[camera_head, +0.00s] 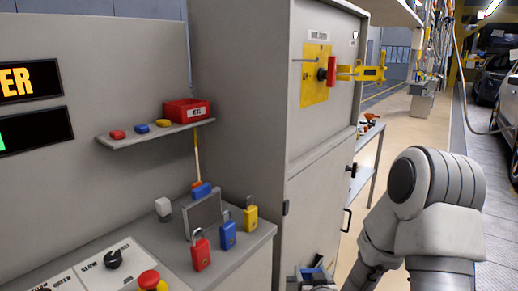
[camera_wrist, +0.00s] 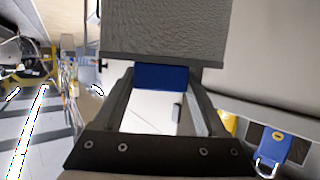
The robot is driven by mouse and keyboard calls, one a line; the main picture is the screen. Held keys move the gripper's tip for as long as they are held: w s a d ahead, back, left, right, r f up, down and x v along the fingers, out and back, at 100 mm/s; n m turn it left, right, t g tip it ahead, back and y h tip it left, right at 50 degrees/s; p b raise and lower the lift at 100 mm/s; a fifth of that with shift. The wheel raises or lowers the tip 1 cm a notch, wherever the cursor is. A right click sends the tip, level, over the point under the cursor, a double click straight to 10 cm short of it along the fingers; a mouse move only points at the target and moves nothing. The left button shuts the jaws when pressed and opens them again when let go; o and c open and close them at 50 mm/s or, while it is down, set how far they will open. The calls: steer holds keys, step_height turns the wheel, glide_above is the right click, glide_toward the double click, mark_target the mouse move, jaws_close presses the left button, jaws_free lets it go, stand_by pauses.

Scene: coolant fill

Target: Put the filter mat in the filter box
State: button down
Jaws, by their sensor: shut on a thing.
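My gripper (camera_head: 315,275) is low at the bottom of the head view, in front of the grey cabinet. In the wrist view my gripper (camera_wrist: 160,85) is shut on a blue tab (camera_wrist: 160,77). The grey, textured filter mat (camera_wrist: 165,28) extends from that tab, beyond the fingertips. In the head view only blue and dark bits of the held piece show, cut by the frame edge. I cannot make out the filter box for certain in either view.
A grey panel (camera_head: 203,216) leans on the counter among red (camera_head: 201,253), blue (camera_head: 228,236) and yellow (camera_head: 250,216) padlocks. A shelf holds a red bin (camera_head: 187,110). The cabinet (camera_head: 325,190) carries a red handle (camera_head: 331,71) and a yellow bracket. Open floor lies right.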

step_height(320, 180, up, 11)
steer(key=p, duration=0.9)
steer(key=shift+f, duration=0.15)
